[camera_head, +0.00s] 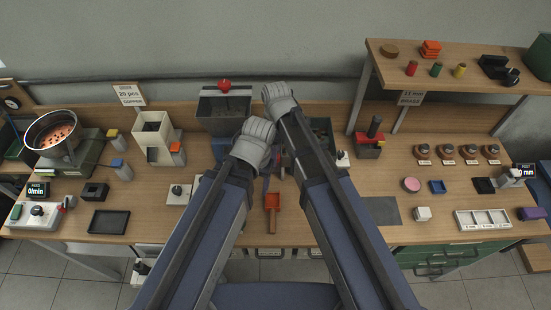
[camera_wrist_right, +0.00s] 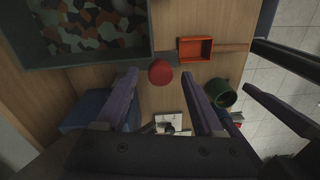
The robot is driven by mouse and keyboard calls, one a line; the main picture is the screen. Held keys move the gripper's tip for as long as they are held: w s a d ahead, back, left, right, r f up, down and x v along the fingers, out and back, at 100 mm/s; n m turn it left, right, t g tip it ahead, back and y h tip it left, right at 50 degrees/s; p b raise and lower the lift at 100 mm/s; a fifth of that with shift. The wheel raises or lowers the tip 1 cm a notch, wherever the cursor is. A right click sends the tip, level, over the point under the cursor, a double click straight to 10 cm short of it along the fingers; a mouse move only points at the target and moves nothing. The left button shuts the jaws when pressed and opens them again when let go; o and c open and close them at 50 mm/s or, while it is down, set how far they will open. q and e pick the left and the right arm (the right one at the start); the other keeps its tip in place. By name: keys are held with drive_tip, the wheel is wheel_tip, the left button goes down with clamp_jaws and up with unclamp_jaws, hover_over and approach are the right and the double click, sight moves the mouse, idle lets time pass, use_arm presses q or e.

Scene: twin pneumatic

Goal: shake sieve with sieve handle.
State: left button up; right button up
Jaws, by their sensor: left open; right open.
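A dark box (camera_wrist_right: 152,25) of mixed dark, green and pinkish pieces fills the upper left of the right wrist view; it looks like the sieve. A red ball knob (camera_wrist_right: 160,72), apparently the sieve handle, shows close to its near edge. In the head view the box (camera_head: 331,124) is partly hidden behind my right arm. My right gripper (camera_wrist_right: 159,76) is open, its fingers on either side of the knob in the picture; contact cannot be told. My left gripper (camera_wrist_right: 252,66) appears open and empty at the right of the wrist view. In the head view my arms hide most of both grippers.
A red scoop (camera_head: 272,201) with a wooden handle lies beside the work area. A hopper (camera_head: 224,112) with a red knob stands behind. A green cup-like object (camera_wrist_right: 222,93) is close to my left gripper in the wrist view. A grey mat (camera_head: 382,211) leaves clear room at right.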

drive_tip(key=shift+f, duration=0.4)
clamp_jaws()
idle(0.4)
idle(0.8)
